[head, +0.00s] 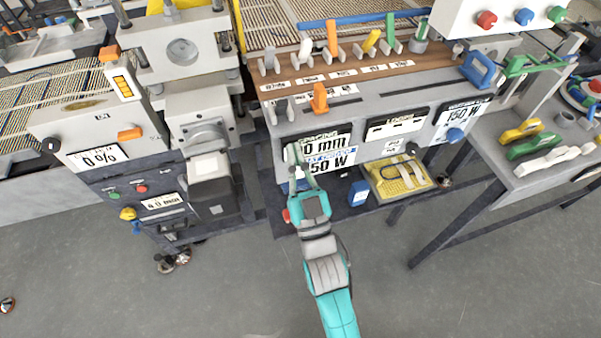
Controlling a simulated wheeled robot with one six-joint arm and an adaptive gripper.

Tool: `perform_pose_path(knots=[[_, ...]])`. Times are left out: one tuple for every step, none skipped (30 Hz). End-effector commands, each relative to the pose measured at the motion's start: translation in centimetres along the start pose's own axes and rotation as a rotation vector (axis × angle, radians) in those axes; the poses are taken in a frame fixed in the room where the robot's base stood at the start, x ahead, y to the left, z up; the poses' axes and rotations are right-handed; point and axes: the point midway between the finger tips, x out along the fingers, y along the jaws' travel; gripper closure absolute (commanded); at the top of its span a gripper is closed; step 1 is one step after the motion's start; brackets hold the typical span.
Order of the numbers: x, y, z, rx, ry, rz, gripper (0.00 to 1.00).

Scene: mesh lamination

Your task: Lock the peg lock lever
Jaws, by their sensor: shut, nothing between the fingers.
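My teal arm reaches up from the bottom centre in the head view. My gripper (296,150) is shut and empty, in front of the machine's front panel, over the left display reading "0 mm" and "50 W". Several levers stand on the brown strip above, including an orange one (332,38), a yellow one (371,42) and a green one (391,33). A short orange lever (319,98) and a grey lever (283,108) sit lower, just above my gripper and apart from it. The labels are too small to tell which is the peg lock lever.
A blue handle (478,70) is at the machine's right end. A side table (520,185) at right carries yellow, green and white levers. A yellow tray (398,178) and a blue box (358,193) are below the panel. The floor in front is clear.

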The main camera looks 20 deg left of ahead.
Motion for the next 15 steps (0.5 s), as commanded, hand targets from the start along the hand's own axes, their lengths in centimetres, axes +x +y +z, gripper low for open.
perform_pose_path(knots=[[1.0,0.0,-0.1,0.000,0.002,0.000,1.00],[1.5,0.0,-0.1,0.000,0.002,0.000,1.00],[2.1,0.0,-0.1,0.000,0.003,0.000,1.00],[2.6,0.0,-0.1,0.000,0.002,0.000,1.00],[3.1,0.0,-0.1,0.000,0.002,0.000,1.00],[3.7,0.0,-0.1,0.001,0.002,0.000,1.00],[4.1,0.0,-0.1,0.001,0.002,0.000,1.00],[4.5,0.0,-0.1,0.001,0.002,0.000,1.00],[5.0,0.0,0.0,0.001,0.001,0.000,1.00],[5.3,0.0,0.0,0.001,0.001,0.000,1.00],[5.6,0.0,0.0,0.000,0.001,0.000,1.00],[5.9,0.0,0.0,0.000,0.001,0.000,1.00],[6.1,0.0,0.0,0.000,0.000,0.000,1.00],[6.3,0.0,0.0,0.000,0.000,0.000,1.00],[6.5,0.0,0.0,0.000,0.000,0.000,1.00]])
